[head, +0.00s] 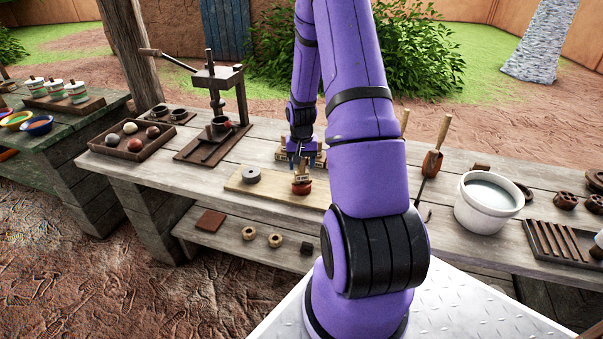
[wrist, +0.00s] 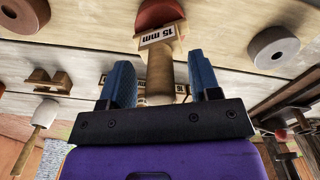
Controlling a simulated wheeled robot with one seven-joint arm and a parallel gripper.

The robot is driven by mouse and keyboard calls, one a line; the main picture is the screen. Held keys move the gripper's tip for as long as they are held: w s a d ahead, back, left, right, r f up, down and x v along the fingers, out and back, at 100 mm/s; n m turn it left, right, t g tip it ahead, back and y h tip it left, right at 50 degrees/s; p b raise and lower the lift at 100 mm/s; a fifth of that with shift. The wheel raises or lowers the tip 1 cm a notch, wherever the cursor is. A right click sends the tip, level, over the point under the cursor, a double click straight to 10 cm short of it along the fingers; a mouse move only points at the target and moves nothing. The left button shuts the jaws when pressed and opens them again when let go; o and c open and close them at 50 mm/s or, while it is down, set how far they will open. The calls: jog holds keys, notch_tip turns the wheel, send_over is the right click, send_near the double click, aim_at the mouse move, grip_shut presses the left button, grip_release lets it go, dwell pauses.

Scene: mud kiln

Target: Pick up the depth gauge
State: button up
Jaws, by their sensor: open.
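The depth gauge (head: 301,185), as I take it, is a small piece with a reddish-brown round base, a wooden stem and a white tag. It stands on a pale wooden board (head: 233,184) on the bench. In the wrist view the gauge (wrist: 159,38) shows its red end at the top, and its tag reads "15 mm". My gripper (head: 300,160) is just above the gauge, pointing down. In the wrist view my gripper (wrist: 162,80) is open, with blue fingers on both sides of the wooden stem. I cannot tell whether either finger touches it.
A grey disc (head: 252,176) lies on the board, left of the gauge; it also shows in the wrist view (wrist: 272,47). Labelled wooden blocks (head: 283,154) stand close behind my gripper. A press (head: 216,125) stands left, a white bucket (head: 487,205) right.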

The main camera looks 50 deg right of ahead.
aim_at(304, 159)
jog(key=shift+f, duration=0.3)
jog(key=shift+c, duration=0.2)
jog(key=c, duration=1)
jog(key=shift+r, duration=0.6)
jog(key=shift+s+r, duration=0.3)
jog(key=shift+r, duration=0.35)
jog(key=shift+s+r, duration=0.25)
jog(key=shift+r, duration=0.35)
jog(key=s+a+r, duration=0.1)
jog(key=s+a, duration=0.1)
jog(key=s, duration=1.2)
jog(key=shift+s+r, duration=0.15)
jog(key=shift+s, duration=0.25)
